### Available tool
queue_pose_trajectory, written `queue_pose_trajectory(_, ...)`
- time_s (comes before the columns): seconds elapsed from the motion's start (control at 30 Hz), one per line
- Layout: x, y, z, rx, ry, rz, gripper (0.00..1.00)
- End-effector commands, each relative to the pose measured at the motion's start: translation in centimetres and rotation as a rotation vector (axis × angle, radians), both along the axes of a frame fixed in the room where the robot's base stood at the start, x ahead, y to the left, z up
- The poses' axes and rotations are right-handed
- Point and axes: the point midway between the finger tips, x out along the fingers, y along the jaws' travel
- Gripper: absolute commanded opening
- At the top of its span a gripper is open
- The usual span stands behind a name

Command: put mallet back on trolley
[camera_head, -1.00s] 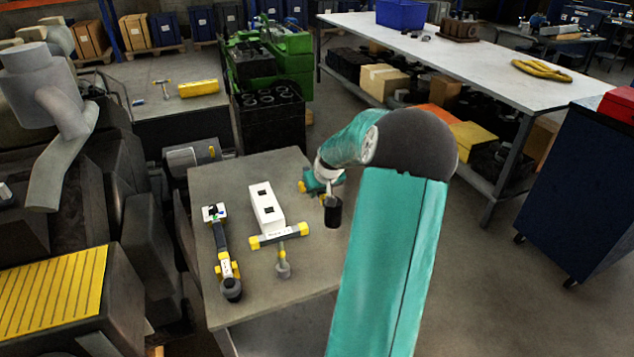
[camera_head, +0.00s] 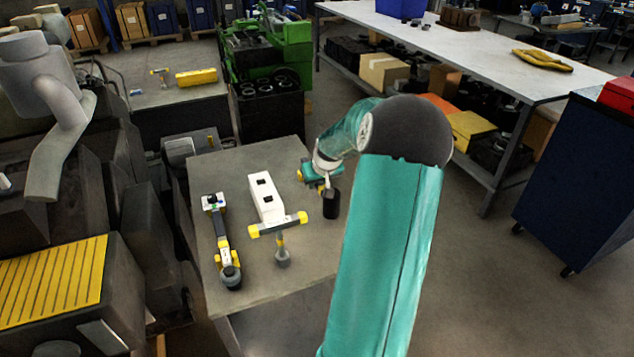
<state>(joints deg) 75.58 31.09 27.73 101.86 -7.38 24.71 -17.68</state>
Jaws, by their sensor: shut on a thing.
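My gripper (camera_head: 325,180) is at the right edge of a grey-topped table (camera_head: 210,172), partly hidden by my own teal arm. It is shut on what looks like the mallet (camera_head: 331,204), whose dark cylindrical head hangs below the jaws on a short pale piece of handle. I cannot tell whether the head touches the table edge or hangs clear of it. A dark blue wheeled cabinet (camera_head: 570,180) stands at the right. A low grey-topped stand (camera_head: 160,98) is at the back left. I cannot tell for sure which of these is the trolley.
A hammer (camera_head: 161,76) and yellow case (camera_head: 196,77) lie on the stand. A green machine (camera_head: 285,62) and long workbench (camera_head: 450,48) stand behind.

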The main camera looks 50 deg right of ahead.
Motion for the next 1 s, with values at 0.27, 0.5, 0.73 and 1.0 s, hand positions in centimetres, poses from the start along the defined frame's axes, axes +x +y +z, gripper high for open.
queue_pose_trajectory(0.27, 0.0, 0.0, -0.7, 0.000, 0.000, 0.001, 0.00)
queue_pose_trajectory(0.5, 0.1, 0.0, -1.6, 0.000, -0.001, 0.001, 0.00)
queue_pose_trajectory(0.73, 0.0, 0.0, -2.1, -0.001, 0.000, 0.000, 0.29)
queue_pose_trajectory(1.0, 0.0, 0.0, -2.1, 0.000, 0.000, 0.000, 0.45)
